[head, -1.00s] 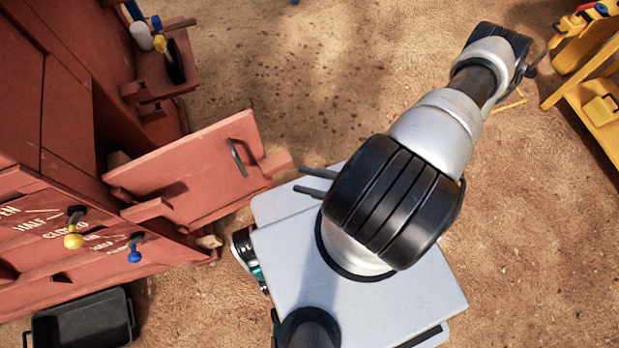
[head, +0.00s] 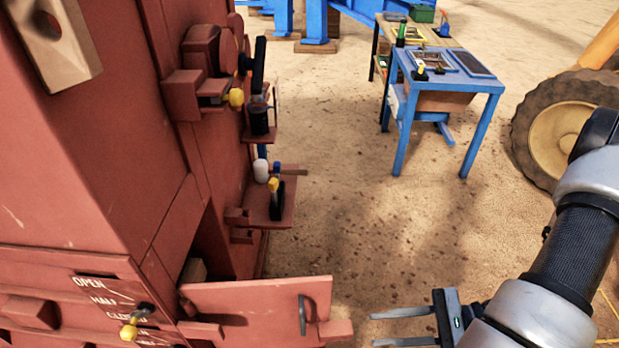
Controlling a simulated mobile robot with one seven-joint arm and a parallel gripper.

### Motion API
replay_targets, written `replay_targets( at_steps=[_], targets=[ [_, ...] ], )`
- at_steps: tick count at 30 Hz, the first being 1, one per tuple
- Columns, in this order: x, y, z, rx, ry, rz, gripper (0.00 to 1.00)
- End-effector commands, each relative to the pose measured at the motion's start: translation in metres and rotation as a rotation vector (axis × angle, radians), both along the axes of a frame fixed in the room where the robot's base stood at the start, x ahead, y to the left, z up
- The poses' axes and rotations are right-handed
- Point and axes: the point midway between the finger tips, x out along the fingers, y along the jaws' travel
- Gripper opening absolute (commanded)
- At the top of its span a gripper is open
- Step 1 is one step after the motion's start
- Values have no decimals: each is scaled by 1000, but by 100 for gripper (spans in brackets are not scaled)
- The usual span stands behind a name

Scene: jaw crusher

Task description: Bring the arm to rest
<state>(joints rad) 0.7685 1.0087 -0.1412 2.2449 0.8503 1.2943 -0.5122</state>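My arm (head: 535,315) comes in from the right edge, with its silver and black links in the lower right. My gripper (head: 374,329) is at the bottom of the head view, pointing left. Its two thin grey fingers are apart, with nothing seen between them. The fingertips appear to the right of the red crusher's open door (head: 255,312); how far apart they are in depth is hard to tell.
The red jaw crusher (head: 100,190) fills the left, with a lever on its OPEN/HALF plate (head: 110,312). Its small shelf (head: 286,212) holds tools. A blue table (head: 480,88) stands at the back, near a large wheel (head: 560,125). Sandy ground between is clear.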

Motion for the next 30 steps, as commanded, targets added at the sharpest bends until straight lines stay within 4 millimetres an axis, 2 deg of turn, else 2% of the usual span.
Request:
replay_targets(
  at_steps=[1,15,23,27,30],
  targets=[
    [6,-1,25,-65,-43,79,29],
    [29,6,184,-671,-466,667,29],
    [38,17,278,-1022,-802,853,29],
    [38,18,324,-1213,-952,875,29],
    [37,18,351,-1318,-1037,869,29]
  ],
)
